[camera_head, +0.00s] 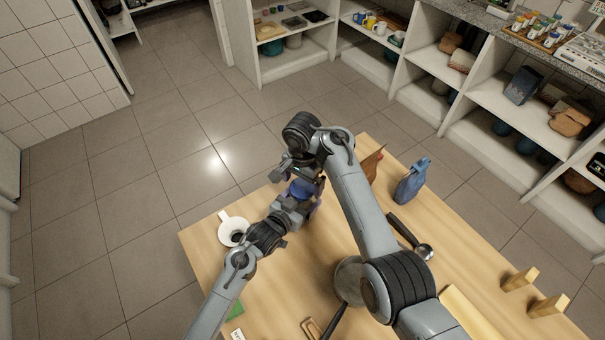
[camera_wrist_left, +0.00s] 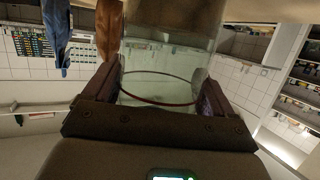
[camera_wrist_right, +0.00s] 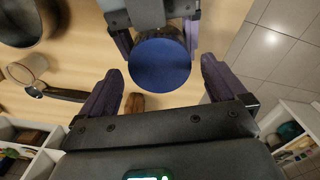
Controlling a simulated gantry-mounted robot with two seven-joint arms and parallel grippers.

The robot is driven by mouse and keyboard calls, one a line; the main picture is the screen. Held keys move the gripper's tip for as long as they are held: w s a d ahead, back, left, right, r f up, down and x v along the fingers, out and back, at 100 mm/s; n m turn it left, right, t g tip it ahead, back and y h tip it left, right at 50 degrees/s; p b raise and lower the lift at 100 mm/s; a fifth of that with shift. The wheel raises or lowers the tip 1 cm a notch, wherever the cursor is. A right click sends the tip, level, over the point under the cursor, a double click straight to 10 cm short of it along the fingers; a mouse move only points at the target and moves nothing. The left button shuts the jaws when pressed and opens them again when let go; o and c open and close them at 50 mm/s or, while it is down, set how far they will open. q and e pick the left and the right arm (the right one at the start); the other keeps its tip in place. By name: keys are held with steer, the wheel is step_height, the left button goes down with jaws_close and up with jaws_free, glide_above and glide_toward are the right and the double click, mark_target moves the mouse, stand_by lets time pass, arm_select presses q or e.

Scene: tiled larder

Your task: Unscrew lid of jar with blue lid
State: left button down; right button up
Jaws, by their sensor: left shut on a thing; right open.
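The jar is clear glass and fills the upper middle of the left wrist view (camera_wrist_left: 170,65). My left gripper (camera_wrist_left: 158,90) is shut around it, with one finger on each side. The round blue lid (camera_wrist_right: 159,66) faces the right wrist camera. In the head view the lid (camera_head: 301,188) is small and partly hidden by the grippers, near the table's far left part. My right gripper (camera_wrist_right: 160,82) is open over the lid, with a finger out to each side and visible gaps. It also shows in the head view (camera_head: 303,178), just above the left gripper (camera_head: 296,202).
Wooden posts (camera_head: 520,279) stand at the right.

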steer(key=shift+f, duration=0.55)
steer(key=c, duration=1.1)
steer(key=shift+o, duration=0.2)
steer(key=n, duration=1)
steer(key=o, duration=1.1)
